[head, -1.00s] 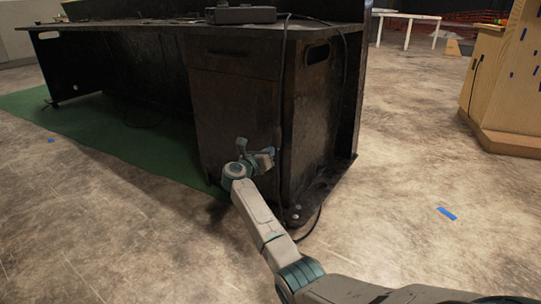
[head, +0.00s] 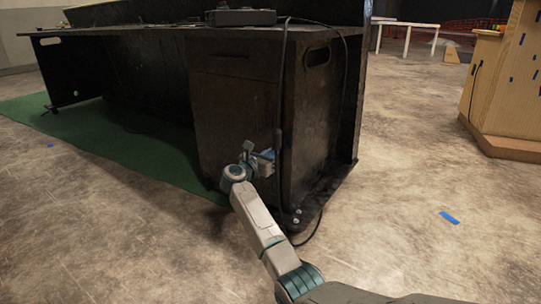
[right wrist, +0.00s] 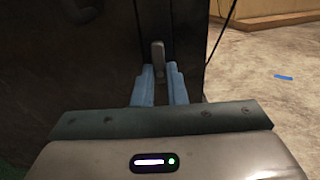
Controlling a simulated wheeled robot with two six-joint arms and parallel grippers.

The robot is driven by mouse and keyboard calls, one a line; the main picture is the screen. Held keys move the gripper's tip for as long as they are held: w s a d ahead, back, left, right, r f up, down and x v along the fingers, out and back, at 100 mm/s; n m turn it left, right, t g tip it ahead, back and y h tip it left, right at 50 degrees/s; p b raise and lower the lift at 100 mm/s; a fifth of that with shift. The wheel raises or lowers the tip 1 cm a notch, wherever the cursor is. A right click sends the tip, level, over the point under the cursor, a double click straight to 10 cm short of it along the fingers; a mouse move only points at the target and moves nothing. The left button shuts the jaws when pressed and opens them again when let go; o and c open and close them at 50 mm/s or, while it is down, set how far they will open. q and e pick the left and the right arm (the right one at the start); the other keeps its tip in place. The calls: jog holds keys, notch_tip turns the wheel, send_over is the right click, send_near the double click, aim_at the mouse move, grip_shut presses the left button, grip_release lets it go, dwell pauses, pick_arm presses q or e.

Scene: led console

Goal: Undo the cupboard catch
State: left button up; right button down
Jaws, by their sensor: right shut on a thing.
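The dark cupboard (head: 235,115) is the end section of a black console desk, with a drawer front above a door. The catch (right wrist: 158,58) shows in the right wrist view as a small grey upright piece on the dark front. My right gripper (head: 261,156) is at the lower part of the cupboard front, near its right edge. In the right wrist view its blue fingers (right wrist: 159,80) are closed on the catch, one on each side. The fingers hide part of the catch. My left gripper is not in view.
A dark cable (head: 283,100) hangs down the cupboard's right corner to the floor. A device (head: 241,18) sits on the desk top. A green mat (head: 100,140) lies at the left. A wooden unit (head: 505,90) stands at the right, with open floor between.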

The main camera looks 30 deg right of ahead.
jog(key=shift+f, duration=0.1)
jog(key=c, duration=1.5)
grip_release()
jog(key=shift+o, duration=0.2)
jog(key=p+v, duration=0.5)
jog(key=v, duration=0.6)
jog(key=shift+p, duration=0.35)
